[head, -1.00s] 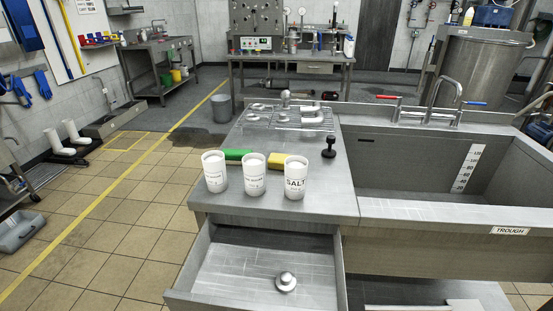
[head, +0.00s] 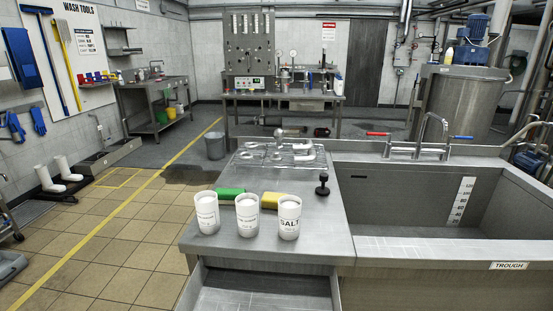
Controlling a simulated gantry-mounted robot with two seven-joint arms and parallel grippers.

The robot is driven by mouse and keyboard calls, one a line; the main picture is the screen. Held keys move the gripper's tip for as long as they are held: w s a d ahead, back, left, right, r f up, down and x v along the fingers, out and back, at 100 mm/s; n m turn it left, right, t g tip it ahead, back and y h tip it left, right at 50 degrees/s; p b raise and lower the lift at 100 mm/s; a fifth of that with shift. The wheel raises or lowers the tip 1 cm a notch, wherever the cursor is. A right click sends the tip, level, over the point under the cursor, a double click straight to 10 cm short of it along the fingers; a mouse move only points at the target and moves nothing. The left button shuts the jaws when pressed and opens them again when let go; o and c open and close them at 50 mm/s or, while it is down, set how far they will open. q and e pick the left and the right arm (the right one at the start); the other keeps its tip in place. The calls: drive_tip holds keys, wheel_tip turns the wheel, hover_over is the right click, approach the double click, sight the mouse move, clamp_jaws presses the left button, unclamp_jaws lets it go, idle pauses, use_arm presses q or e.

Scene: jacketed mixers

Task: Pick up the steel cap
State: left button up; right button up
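No piece that I can surely call the steel cap shows now. The open drawer (head: 262,292) below the worktop is cut off by the bottom edge of the head view, and only its back part shows, bare. A wire rack (head: 290,155) at the back of the worktop holds several small steel pieces, among them one with a round knob (head: 279,134); I cannot tell whether any is a cap. Neither of my grippers is in view.
Three white tubs stand at the worktop's front, the right one marked SALT (head: 289,218). Behind them lie a green block (head: 230,193) and a yellow sponge (head: 276,201). A black stamper-like piece (head: 322,184) stands beside the deep trough (head: 410,205).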

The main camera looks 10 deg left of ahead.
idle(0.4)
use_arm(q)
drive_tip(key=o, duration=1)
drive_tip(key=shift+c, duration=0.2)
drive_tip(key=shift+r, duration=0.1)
